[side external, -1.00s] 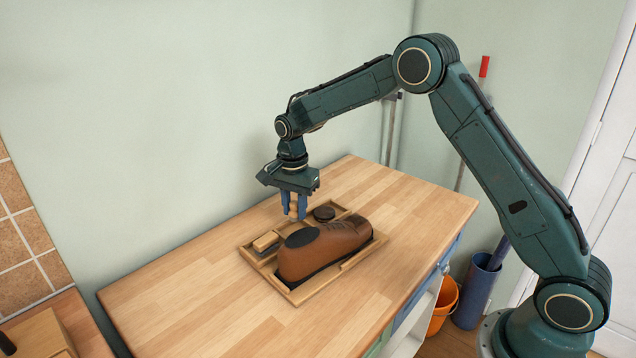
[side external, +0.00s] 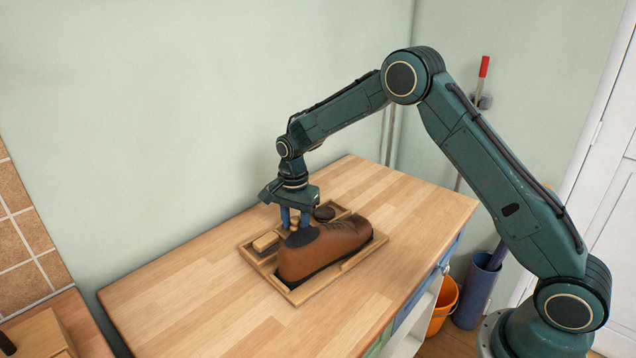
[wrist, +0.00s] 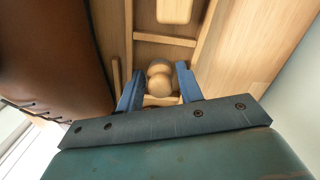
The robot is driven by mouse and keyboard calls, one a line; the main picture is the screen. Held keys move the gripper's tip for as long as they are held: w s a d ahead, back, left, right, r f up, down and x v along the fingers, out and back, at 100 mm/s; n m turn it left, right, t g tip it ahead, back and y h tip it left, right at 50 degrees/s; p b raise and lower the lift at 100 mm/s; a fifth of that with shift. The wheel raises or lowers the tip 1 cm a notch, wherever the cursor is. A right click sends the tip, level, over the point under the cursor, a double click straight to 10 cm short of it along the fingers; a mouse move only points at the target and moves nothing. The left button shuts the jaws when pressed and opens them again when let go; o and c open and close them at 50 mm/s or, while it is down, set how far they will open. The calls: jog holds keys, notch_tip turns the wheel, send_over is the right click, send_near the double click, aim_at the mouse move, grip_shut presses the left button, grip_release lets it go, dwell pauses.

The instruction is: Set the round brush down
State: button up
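The round brush shows as a pale wooden knob handle (wrist: 159,72) in the wrist view, upright in a compartment at the back of the wooden tray (wrist: 166,40). In the side view only a bit of the handle (side external: 295,226) shows between the fingers; its bristles are hidden. My gripper (wrist: 160,78) is low over the tray, with one blue finger on each side of the handle. A narrow gap shows between each finger and the knob, so it looks open around it. My gripper also shows in the side view (side external: 295,222).
A brown shoe (side external: 325,252) fills the front of the tray, close beside my fingers. A wooden-backed brush (side external: 265,241) lies in the left compartment and a dark round tin (side external: 324,213) in the back right one. The tabletop (side external: 190,290) around the tray is clear.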

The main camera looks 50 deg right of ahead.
aim_at(295, 217)
jog(key=shift+r, duration=0.1)
notch_tip(295, 217, up, 12)
dwell(1.0)
jog(key=shift+r, duration=0.2)
